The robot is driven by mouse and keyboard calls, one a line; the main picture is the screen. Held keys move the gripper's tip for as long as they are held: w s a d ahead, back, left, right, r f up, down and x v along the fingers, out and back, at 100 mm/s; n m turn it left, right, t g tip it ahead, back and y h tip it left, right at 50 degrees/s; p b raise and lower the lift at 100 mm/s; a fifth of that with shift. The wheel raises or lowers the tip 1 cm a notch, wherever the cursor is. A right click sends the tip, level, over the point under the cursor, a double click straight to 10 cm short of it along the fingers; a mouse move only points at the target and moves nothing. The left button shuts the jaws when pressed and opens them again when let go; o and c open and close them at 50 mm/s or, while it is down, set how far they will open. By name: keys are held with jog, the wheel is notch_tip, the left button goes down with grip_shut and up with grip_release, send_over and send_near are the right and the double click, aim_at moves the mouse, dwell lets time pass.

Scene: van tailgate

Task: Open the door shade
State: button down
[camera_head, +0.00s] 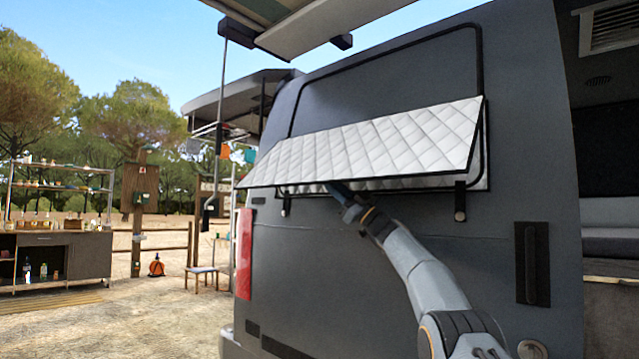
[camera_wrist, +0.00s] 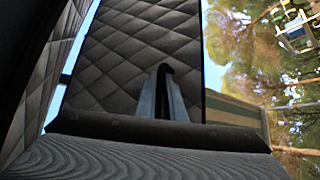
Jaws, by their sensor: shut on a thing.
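The door shade (camera_head: 370,147) is a silver quilted panel with a dark edge on the dark van door. It is tilted outward, its lower edge standing away from the door, with a gap beneath. My gripper (camera_wrist: 165,75) reaches up from below to the shade's lower edge; in the head view its tips are hidden behind the shade. In the wrist view the two fingers are close together in front of the quilted shade (camera_wrist: 125,55), shut on it. The exact grip point is hard to see.
The van door (camera_head: 400,235) has a black strap with a round end (camera_head: 460,202) below the shade and a dark handle plate (camera_head: 532,263) at right. An awning (camera_head: 320,25) overhangs above. Open ground lies left, with a shelf unit (camera_head: 60,255) and a small stool (camera_head: 201,272).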

jog(key=shift+s+d+r, duration=0.2)
jog(key=shift+d+r, duration=0.4)
jog(key=shift+r, duration=0.2)
jog(key=c, duration=1.9)
grip_release()
jog(key=shift+d, duration=0.15)
jog(key=shift+o, duration=0.3)
jog(key=shift+d, duration=0.15)
jog(key=shift+a+f, duration=0.3)
jog(key=shift+a, duration=0.25)
